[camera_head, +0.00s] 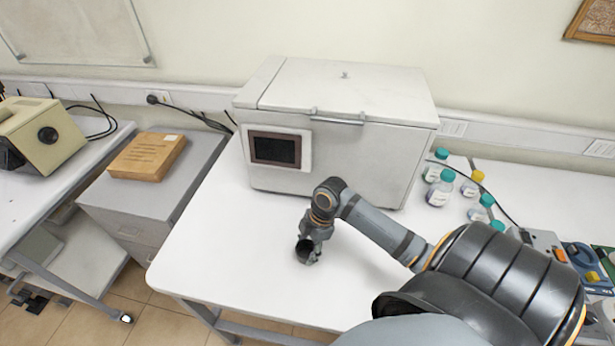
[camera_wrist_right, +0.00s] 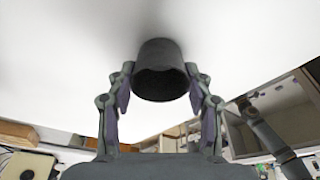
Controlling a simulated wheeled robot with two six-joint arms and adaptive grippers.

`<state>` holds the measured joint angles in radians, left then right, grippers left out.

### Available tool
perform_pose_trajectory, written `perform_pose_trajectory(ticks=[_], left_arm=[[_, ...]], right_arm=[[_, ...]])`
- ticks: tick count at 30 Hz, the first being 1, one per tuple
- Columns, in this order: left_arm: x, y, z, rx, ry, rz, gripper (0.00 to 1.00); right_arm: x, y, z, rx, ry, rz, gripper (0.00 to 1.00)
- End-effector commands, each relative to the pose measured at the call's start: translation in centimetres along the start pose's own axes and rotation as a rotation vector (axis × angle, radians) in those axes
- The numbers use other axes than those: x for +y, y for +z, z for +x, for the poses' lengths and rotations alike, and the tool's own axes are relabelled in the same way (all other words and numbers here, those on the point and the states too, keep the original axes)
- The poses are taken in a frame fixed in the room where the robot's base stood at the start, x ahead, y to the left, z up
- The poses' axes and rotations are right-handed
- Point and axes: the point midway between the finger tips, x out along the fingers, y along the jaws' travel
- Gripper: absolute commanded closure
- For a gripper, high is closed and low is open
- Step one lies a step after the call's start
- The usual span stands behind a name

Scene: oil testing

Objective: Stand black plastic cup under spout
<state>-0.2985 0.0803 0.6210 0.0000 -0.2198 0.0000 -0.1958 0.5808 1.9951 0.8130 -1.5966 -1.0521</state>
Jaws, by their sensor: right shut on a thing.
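The black plastic cup (camera_head: 304,251) is over the white table's front part, left of its middle. It is held in my right gripper (camera_head: 311,246), which is shut on it. In the right wrist view the cup (camera_wrist_right: 160,62) sits between the two fingers of the right gripper (camera_wrist_right: 160,84), one on each side. Its dark open end faces the wrist camera. I cannot tell whether the cup touches the table. No spout can be made out clearly. My left gripper is not in view.
A large white lidded machine (camera_head: 345,95) with a dark screen (camera_head: 275,150) stands behind the gripper. Several bottles (camera_head: 440,188) stand to its right. A brown box (camera_head: 148,157) lies on a grey cabinet at left. The white table (camera_head: 215,240) is clear left of the cup.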

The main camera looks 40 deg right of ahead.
Motion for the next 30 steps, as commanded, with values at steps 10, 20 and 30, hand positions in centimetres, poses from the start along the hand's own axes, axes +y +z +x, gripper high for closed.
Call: perform_pose_trajectory(ticks=[10, 20, 30], left_arm=[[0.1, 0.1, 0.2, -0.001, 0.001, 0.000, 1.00], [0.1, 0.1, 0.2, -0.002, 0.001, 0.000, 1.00], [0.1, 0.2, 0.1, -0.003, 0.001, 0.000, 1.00]], right_arm=[[0.0, 0.1, 0.3, 0.000, 0.000, 0.000, 0.38], [0.0, 0.1, 0.2, -0.001, 0.000, 0.000, 0.26], [0.1, 0.2, -3.7, -0.010, 0.004, -0.005, 0.26]])
